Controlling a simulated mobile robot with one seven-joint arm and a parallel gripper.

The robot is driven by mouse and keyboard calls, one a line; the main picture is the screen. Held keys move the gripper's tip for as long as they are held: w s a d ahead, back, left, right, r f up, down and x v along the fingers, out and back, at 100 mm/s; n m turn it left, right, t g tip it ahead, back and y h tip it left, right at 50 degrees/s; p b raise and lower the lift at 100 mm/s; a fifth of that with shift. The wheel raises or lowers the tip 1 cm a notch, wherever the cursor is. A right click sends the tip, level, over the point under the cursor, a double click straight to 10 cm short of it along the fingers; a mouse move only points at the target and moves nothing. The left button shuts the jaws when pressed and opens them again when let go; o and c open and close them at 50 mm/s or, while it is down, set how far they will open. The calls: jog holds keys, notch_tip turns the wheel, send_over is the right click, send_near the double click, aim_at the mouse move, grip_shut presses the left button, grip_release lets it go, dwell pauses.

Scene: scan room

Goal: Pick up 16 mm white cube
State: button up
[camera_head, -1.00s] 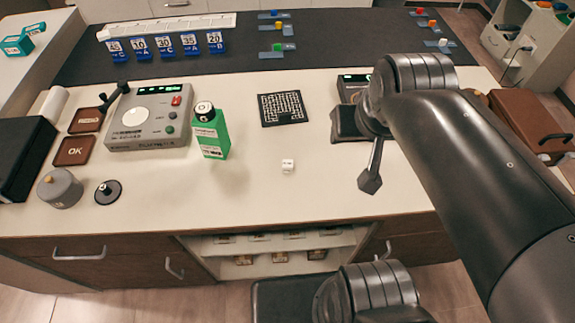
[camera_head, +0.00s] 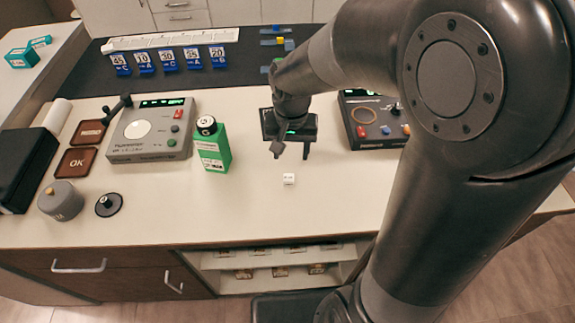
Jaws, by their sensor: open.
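The small white cube (camera_head: 289,180) lies on the pale bench top, with small dark marks on its front face. My gripper (camera_head: 291,154) hangs just behind the cube, pointing down, with its two fingers apart and nothing seen between them. The cube looks clear of the fingers and is in full view. How high the fingertips are above the bench is hard to tell. My arm comes in from the right and covers much of that side.
A green and white box (camera_head: 212,150) stands left of the cube, beside a grey device with a dial (camera_head: 152,132). Another device (camera_head: 374,118) sits behind right. A grey cylinder (camera_head: 60,200) and a black round knob (camera_head: 109,204) lie at left.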

aim_at(288, 179)
jog(key=f, duration=1.1)
jog(key=shift+w+a, duration=0.15)
jog(key=shift+a, duration=0.15)
jog(key=shift+c, duration=0.3)
jog(key=c, duration=1)
